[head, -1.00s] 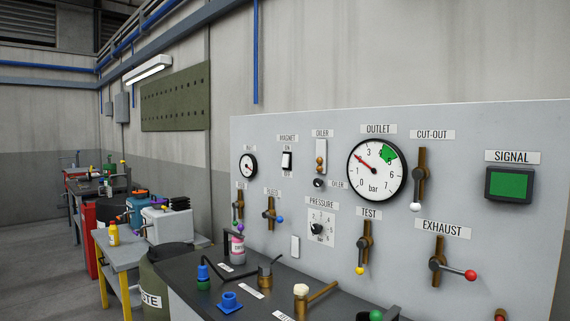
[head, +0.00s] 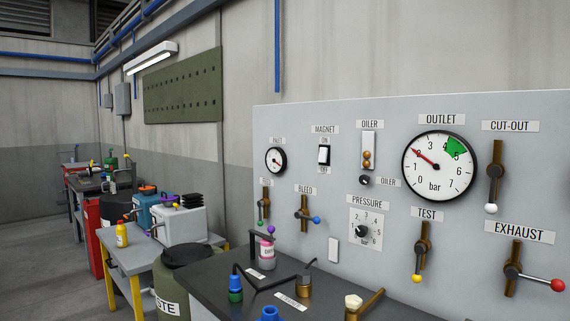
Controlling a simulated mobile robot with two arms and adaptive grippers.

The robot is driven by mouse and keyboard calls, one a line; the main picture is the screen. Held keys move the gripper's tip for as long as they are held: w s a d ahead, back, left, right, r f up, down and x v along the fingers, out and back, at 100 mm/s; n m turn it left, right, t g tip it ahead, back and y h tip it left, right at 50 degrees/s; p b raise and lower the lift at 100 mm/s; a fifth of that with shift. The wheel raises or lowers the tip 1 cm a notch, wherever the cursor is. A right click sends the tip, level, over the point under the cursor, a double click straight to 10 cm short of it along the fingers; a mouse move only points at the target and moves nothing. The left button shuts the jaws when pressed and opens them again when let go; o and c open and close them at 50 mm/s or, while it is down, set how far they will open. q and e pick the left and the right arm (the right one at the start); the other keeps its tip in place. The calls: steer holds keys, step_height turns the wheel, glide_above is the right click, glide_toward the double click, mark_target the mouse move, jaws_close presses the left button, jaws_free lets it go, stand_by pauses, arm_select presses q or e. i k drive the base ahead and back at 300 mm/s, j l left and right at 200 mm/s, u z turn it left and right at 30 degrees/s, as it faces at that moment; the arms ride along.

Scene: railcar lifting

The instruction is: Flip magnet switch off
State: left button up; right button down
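The magnet switch (head: 323,155) is a small rocker in a dark frame on the upper left part of the grey control panel (head: 395,180). A MAGNET label (head: 325,129) is above it, with ON printed over the rocker and OFF under it. The white part of the rocker shows, but I cannot tell for sure which way it is tipped. Neither of my grippers is in view, and nothing covers the switch.
An inlet gauge (head: 276,160) is left of the switch and an oiler sight glass (head: 369,151) is right of it. The bleed handle (head: 305,214) is below. A dark worktop (head: 225,283) juts out under the panel, holding a pink-labelled bottle (head: 267,253) and several fittings.

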mark_target(323, 151)
steer(key=i+j, duration=0.25)
steer(key=j, duration=0.15)
steer(key=i+j, duration=0.3)
steer(key=j, duration=0.15)
steer(key=i+j+u, duration=0.1)
steer(key=i+j, duration=0.15)
steer(key=j, duration=0.2)
steer(key=i+j, duration=0.3)
steer(key=j, duration=0.1)
